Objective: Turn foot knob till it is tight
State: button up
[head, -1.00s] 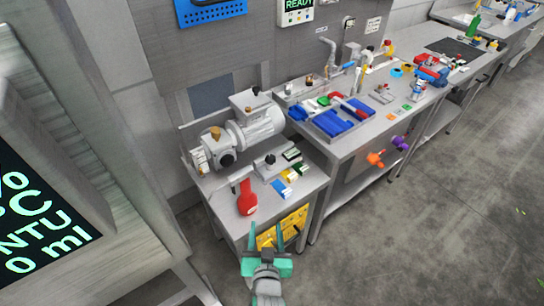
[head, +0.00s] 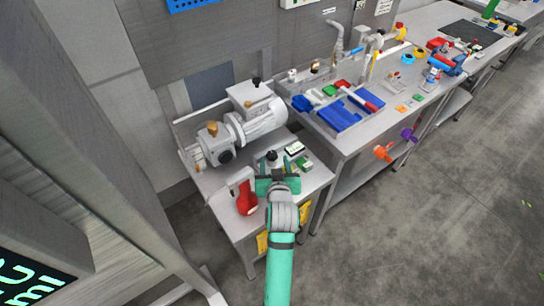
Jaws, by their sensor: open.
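A small black knob (head: 272,155) stands on a low metal block on the small steel table, in front of the grey pump and motor (head: 250,122). It looks like the foot knob, though no label shows. My gripper (head: 277,180), with green fingers, is open over the table's front part, just in front of this knob in the picture. Its body and wrist hide part of the block and the tabletop. I cannot tell whether the fingers touch anything.
A red flask-shaped object (head: 247,200) stands close to the left of my gripper. A green-and-white item (head: 304,163) lies to its right. Blue trays (head: 342,114) sit on the longer bench at right. The floor (head: 430,220) at right is clear.

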aim_at(273, 155)
jog(key=shift+x, duration=2.2)
jog(key=shift+a, duration=0.15)
jog(key=c, duration=1)
jog(key=shift+c, duration=0.2)
jog(key=shift+w+d+n+g+y, duration=0.1)
jog(key=shift+n+g+y, duration=0.05)
jog(key=shift+n+y, duration=0.5)
jog(key=shift+d+n+g+y, duration=0.15)
jog(key=shift+n+y, duration=0.4)
jog(key=shift+y, duration=0.2)
jog(key=o, duration=1)
